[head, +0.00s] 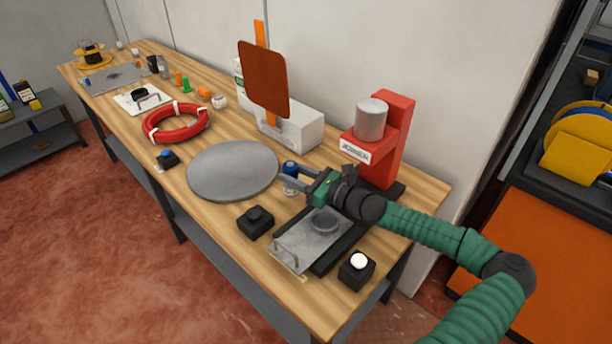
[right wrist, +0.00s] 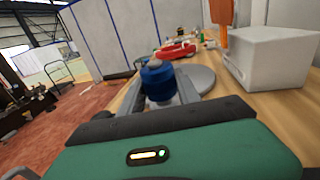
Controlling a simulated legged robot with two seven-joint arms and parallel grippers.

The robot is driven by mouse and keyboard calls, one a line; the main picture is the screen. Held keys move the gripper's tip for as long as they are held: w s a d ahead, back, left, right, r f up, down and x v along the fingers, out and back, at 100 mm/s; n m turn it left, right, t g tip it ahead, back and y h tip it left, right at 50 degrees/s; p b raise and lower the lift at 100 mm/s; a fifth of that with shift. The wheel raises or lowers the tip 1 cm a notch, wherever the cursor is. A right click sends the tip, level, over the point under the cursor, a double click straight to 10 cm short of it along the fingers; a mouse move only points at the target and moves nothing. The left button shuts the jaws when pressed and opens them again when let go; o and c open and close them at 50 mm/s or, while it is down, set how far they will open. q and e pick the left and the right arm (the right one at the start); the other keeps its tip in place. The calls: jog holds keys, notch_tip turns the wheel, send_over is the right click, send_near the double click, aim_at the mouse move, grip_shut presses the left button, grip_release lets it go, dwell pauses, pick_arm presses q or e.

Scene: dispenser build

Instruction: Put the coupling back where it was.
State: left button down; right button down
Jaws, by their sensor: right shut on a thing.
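A small blue and pale grey cylinder (head: 290,170), which I take for the coupling, stands upright between the fingers of my right gripper (head: 291,180). It also shows in the right wrist view (right wrist: 157,85), blue on top, with a finger on either side. My right gripper is shut on it, just right of the round grey disc (head: 233,170). The fingers hide part of its lower half, and I cannot tell whether it touches the table. My left gripper is not in view.
A red press-like stand (head: 394,135) holds a grey cylinder (head: 371,120). A metal plate with a ring (head: 300,247) lies below my gripper. A black button box (head: 256,222), a white-button box (head: 357,268), a white box (head: 292,131) and a red ring (head: 176,122) stand around.

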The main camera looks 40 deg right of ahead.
jog(key=d+f, duration=0.1)
jog(key=d, duration=0.1)
jog(key=d+f, duration=0.1)
jog(key=d+f+b, duration=0.1)
jog(key=d, duration=0.1)
jog(key=shift+w+d+f, duration=0.2)
jog(key=shift+d+f, duration=0.05)
jog(key=shift+d, duration=0.05)
jog(key=shift+a, duration=0.1)
jog(key=c, duration=0.9)
grip_release()
jog(key=shift+o, duration=0.2)
jog(key=p+v, duration=0.1)
jog(key=v, duration=1)
jog(key=shift+s+r+p, duration=0.1)
jog(key=shift+s+p, duration=0.2)
jog(key=shift+p, duration=0.1)
jog(key=shift+s, duration=0.25)
